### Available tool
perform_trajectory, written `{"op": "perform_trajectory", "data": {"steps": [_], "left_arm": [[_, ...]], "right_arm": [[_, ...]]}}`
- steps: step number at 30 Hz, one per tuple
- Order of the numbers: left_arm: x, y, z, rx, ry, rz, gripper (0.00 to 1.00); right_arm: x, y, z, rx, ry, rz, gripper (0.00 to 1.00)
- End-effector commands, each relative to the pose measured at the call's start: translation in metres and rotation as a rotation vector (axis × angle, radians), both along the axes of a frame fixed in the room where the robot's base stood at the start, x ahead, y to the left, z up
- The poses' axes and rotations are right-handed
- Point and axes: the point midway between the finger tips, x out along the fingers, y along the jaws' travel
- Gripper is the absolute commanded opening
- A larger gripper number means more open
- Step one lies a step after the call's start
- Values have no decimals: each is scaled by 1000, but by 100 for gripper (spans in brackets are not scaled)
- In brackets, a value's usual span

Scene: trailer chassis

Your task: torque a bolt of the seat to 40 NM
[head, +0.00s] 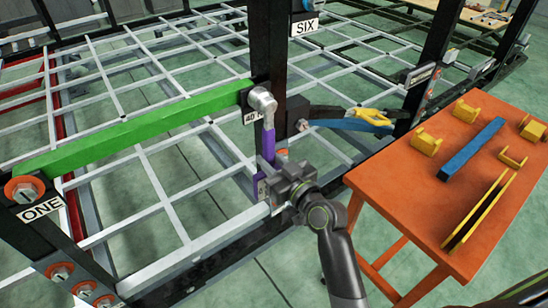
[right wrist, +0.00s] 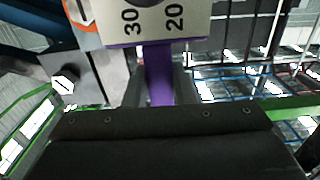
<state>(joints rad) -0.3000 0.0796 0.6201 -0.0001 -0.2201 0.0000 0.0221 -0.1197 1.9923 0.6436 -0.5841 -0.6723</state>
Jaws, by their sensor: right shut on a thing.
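A purple wrench (head: 268,142) with a grey rounded head stands nearly upright at the dark middle post. Its head is at the post by the end of a green bar (head: 150,124); whether it sits on a bolt is hidden. My right gripper (head: 268,182) is shut on the purple handle low down. In the right wrist view the handle (right wrist: 158,78) runs between the fingers, below a pale plate (right wrist: 155,22) reading 30 and 20. A bolt with an orange ring (head: 25,190) sits above the ONE label. My left gripper is not in view.
An orange table (head: 425,215) at right holds several yellow brackets (head: 466,111) and a blue bar (head: 473,147). A blue bar with yellow clamps (head: 372,117) lies behind the wrench. White grid frames and dark posts, one labelled SIX (head: 305,26), surround the work area.

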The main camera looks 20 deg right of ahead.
Motion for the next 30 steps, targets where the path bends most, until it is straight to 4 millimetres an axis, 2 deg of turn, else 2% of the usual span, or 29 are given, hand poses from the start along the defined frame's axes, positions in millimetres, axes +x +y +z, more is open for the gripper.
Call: {"op": "perform_trajectory", "data": {"steps": [30], "left_arm": [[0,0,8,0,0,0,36]], "right_arm": [[-7,20,5,140,45,0,0]]}}
